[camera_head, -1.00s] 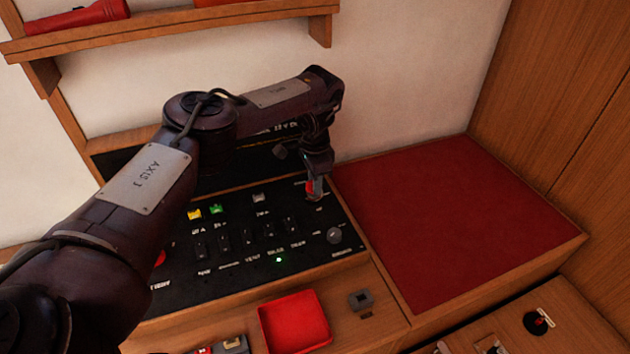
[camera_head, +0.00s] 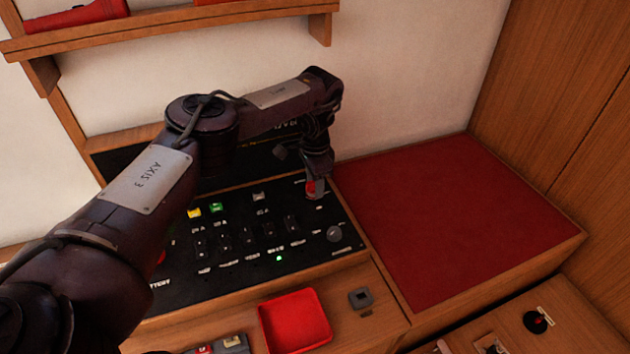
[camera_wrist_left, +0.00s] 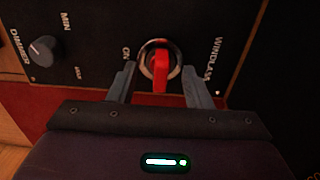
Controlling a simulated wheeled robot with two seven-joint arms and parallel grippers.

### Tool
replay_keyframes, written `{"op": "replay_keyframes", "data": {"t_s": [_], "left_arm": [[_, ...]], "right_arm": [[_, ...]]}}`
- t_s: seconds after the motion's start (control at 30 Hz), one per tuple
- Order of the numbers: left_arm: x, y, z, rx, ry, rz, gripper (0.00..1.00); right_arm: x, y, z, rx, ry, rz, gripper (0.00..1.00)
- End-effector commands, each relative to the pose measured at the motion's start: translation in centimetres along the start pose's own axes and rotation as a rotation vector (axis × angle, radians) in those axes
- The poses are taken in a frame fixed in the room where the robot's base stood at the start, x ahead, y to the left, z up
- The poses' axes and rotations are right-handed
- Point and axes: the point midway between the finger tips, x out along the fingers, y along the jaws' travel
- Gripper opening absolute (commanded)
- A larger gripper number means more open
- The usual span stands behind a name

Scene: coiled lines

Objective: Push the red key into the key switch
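The red key (camera_wrist_left: 160,78) stands in the round metal key switch (camera_wrist_left: 146,62) on the black panel, beside the labels "ON" and "WINDLASS" in the left wrist view. My left gripper (camera_wrist_left: 160,72) is open, its two grey fingers on either side of the key with a gap on both sides. How deep the key sits cannot be told. In the head view my left gripper (camera_head: 318,178) is over the panel's upper right corner, and the red key (camera_head: 311,187) shows just below it, partly hidden. My right gripper is not in view.
The black switch panel (camera_head: 180,285) carries several switches, a round knob (camera_head: 334,233) and a lit green lamp (camera_head: 279,258). A red tray (camera_head: 295,320) and a small grey block (camera_head: 360,299) lie in front. A clear red mat (camera_head: 450,220) is to the right.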

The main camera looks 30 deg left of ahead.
Motion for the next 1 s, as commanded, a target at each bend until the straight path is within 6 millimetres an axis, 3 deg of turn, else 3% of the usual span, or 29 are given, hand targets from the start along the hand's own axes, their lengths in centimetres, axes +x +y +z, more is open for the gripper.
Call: {"op": "replay_keyframes", "data": {"t_s": [0.27,0.37,0.63,1.0], "left_arm": [[-0.9,-0.1,-0.1,-0.001,0.004,-0.001,0.45],[-2.4,-0.1,-0.1,0.000,0.005,-0.003,0.45],[-7.0,-0.1,-0.1,0.002,0.001,-0.003,0.45],[-7.8,0.0,0.0,0.000,0.000,0.000,0.45]], "right_arm": [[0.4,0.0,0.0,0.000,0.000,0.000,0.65],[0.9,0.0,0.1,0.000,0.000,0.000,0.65],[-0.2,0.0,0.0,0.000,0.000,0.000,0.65],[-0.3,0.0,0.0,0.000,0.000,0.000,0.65]]}}
